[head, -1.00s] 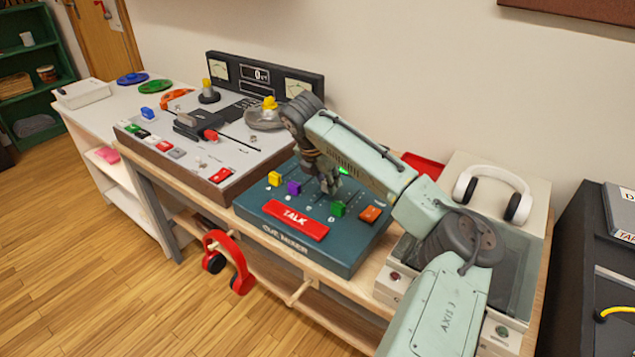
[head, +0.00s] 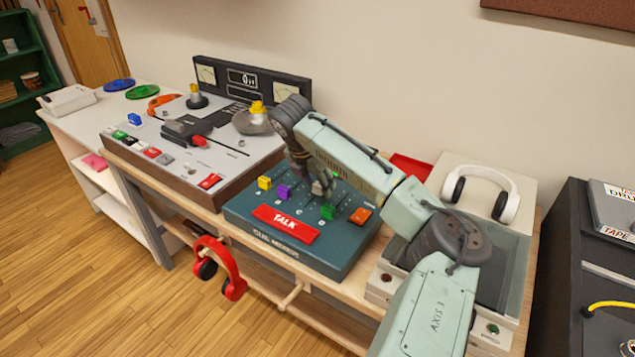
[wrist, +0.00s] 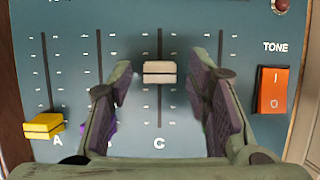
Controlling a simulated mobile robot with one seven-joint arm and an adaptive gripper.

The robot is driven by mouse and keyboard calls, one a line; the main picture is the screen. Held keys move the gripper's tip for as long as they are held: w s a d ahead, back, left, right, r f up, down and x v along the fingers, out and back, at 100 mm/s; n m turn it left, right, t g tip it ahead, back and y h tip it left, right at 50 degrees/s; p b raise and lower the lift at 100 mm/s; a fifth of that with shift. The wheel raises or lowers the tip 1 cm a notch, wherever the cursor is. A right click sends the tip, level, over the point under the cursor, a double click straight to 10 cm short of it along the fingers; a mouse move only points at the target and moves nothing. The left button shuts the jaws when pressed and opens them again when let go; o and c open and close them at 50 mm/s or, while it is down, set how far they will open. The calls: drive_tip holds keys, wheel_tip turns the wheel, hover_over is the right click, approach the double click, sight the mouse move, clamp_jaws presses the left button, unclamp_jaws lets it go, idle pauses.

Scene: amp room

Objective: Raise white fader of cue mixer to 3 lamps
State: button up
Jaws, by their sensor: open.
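The cue mixer (head: 285,254) is a teal sloped box on the wooden bench, with a red TALK bar (head: 286,223). Its white fader (wrist: 160,72) stands in the upper part of the slot marked C in the wrist view, and shows in the head view (head: 317,188). My gripper (wrist: 163,80) is open, with one finger on each side of the white fader and visible gaps. The yellow fader (wrist: 44,126) sits low in its slot. The purple fader (wrist: 110,137) is partly behind my left finger. The green fader (head: 328,212) is hidden in the wrist view. No lamps can be read clearly.
An orange TONE rocker (wrist: 272,89) is right of the faders. A grey console (head: 185,150) stands left of the mixer. White headphones (head: 482,188) lie at the right; red headphones (head: 220,266) hang at the bench front.

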drive_tip(key=v, duration=1.2)
drive_tip(key=shift+f, duration=0.1)
